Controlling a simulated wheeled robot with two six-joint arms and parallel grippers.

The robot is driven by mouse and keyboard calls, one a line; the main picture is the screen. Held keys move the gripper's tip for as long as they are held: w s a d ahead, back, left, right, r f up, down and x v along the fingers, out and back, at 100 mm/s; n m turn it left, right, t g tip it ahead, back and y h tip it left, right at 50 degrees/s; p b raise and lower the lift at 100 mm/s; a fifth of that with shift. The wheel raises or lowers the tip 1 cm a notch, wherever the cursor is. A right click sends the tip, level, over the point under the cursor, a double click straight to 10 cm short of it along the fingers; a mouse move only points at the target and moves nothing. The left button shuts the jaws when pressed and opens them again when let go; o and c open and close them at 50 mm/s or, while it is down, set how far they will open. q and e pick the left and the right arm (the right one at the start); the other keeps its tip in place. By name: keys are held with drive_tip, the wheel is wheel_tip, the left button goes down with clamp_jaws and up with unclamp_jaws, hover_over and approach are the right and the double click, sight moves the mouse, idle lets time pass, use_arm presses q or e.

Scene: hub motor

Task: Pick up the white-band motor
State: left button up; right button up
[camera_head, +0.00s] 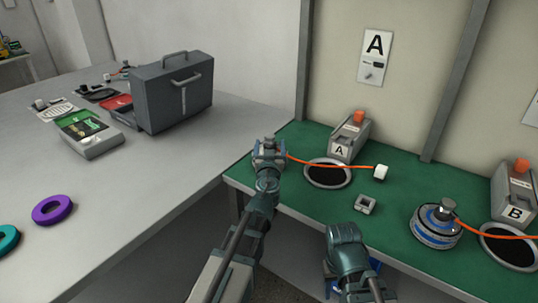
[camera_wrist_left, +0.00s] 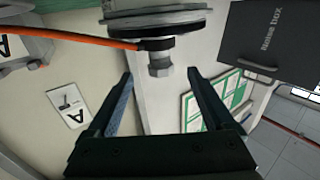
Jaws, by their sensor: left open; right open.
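A motor with an orange cable is at the back left end of the green bench, mostly hidden behind my left gripper (camera_head: 268,148) in the head view. In the left wrist view this motor (camera_wrist_left: 150,22) is cut off by the top edge; its band colour cannot be told. Its shaft and nut (camera_wrist_left: 160,66) point towards the gap between the open fingers of my left gripper (camera_wrist_left: 160,78), with nothing clamped. A second motor (camera_head: 437,226) with a blue band sits at the right, beside box B. My right gripper (camera_head: 350,277) is low at the bench's front edge, partly hidden.
Box A (camera_head: 347,140) and a round dark recess (camera_head: 328,175) lie right of my left gripper. A white connector (camera_head: 380,172) ends the orange cable. A small grey block (camera_head: 365,204) sits in front. A grey case (camera_head: 172,92) stands on the left table (camera_head: 150,190).

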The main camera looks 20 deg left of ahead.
sight(270, 141)
use_arm(q)
drive_tip(key=shift+x, duration=2.7)
drive_tip(key=shift+s, duration=0.1)
clamp_jaws()
